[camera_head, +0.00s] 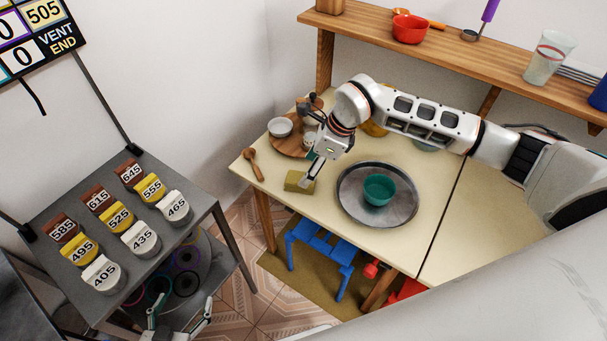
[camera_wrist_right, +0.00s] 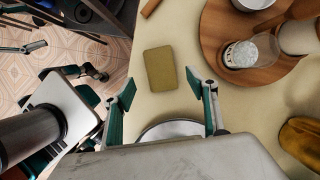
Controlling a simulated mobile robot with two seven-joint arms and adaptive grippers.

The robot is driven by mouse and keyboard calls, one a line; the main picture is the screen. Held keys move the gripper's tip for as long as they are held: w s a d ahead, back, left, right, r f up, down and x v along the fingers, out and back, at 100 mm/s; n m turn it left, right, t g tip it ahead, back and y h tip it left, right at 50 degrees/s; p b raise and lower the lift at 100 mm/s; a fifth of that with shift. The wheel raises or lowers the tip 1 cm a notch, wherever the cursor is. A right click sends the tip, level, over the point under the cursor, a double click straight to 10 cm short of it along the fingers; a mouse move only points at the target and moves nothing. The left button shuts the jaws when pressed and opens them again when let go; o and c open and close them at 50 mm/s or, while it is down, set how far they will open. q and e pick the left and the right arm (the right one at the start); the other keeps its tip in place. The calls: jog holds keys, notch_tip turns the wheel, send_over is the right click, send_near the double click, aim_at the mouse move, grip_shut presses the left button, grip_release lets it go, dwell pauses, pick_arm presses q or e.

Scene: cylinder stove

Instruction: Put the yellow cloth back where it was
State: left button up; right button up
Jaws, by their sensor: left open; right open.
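The yellow cloth (camera_head: 297,182) is a flat, folded olive-yellow rectangle near the front left edge of the cream table (camera_head: 400,250). It also shows whole in the right wrist view (camera_wrist_right: 160,68). My right gripper (camera_head: 309,176) is over the table at the cloth and partly covers it in the head view. In the right wrist view its teal fingertips (camera_wrist_right: 160,88) are spread apart, with the cloth just beyond them and nothing held. My left gripper (camera_head: 180,318) is open and empty at the bottom left, in front of the grey rack, away from the table.
A round metal tray (camera_head: 349,208) with a teal bowl (camera_head: 380,190) stands right of the cloth. A numbered grey rack (camera_head: 80,185) stands left; a blue stool (camera_head: 320,246) is below.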

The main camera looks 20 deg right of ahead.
jog(key=v, duration=0.6)
jog(key=shift+r, duration=0.35)
jog(key=shift+s+d, duration=0.1)
jog(key=shift+d, duration=0.05)
